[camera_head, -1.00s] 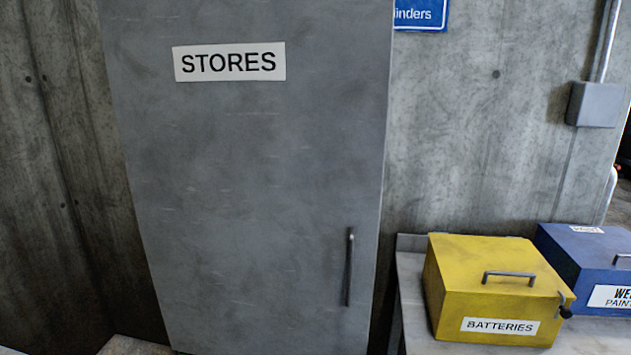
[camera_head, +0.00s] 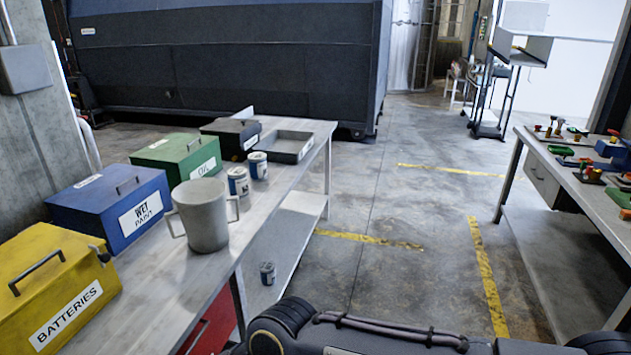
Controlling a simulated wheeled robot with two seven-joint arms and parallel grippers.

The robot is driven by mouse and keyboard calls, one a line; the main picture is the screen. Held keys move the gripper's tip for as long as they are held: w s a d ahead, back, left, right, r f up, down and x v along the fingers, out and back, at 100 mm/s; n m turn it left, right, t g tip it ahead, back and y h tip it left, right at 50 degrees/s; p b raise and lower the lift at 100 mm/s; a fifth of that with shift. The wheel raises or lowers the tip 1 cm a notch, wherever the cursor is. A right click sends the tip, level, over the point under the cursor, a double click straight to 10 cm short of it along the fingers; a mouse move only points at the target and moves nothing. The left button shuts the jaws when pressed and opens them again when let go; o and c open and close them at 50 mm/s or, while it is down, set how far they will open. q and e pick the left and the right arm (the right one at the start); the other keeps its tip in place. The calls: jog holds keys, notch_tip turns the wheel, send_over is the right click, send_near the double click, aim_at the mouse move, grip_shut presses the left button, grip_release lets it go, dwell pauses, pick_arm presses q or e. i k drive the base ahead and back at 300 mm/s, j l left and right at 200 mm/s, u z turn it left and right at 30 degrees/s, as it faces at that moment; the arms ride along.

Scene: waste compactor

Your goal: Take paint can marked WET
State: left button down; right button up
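Two small cans with blue-and-white labels stand upright on the bench, one nearer (camera_head: 238,181) and one a little behind it (camera_head: 258,166). The labels are too small to read, so I cannot tell which can is marked WET. A blue box labelled WET PAINT (camera_head: 112,208) sits on the bench with its lid closed. Neither of my grippers is in view.
The bench (camera_head: 165,285) also holds a yellow BATTERIES box (camera_head: 55,290), a green OIL box (camera_head: 176,160), a black box (camera_head: 231,136), a grey tray (camera_head: 285,147) and a two-handled grey pot (camera_head: 203,213). A cluttered workbench (camera_head: 580,190) stands right. Floor between is clear.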

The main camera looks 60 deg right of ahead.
aim_at(238, 180)
jog(key=z, duration=1.65)
jog(key=i+l+u, duration=0.1)
jog(key=i+l, duration=0.25)
jog(key=i+l+u, duration=0.15)
jog(key=i+l, duration=0.25)
jog(key=i+l+u, duration=0.1)
jog(key=i+l, duration=0.3)
jog(key=i+l+u, duration=0.15)
jog(key=i+l, duration=0.25)
jog(key=i+l+u, duration=0.1)
jog(key=i+l, duration=0.25)
jog(key=l, duration=0.2)
jog(key=i+l+u, duration=0.1)
jog(key=i+l, duration=0.2)
jog(key=l, duration=0.25)
jog(key=i+l+u, duration=0.25)
jog(key=i+l, duration=0.55)
jog(key=l, duration=0.1)
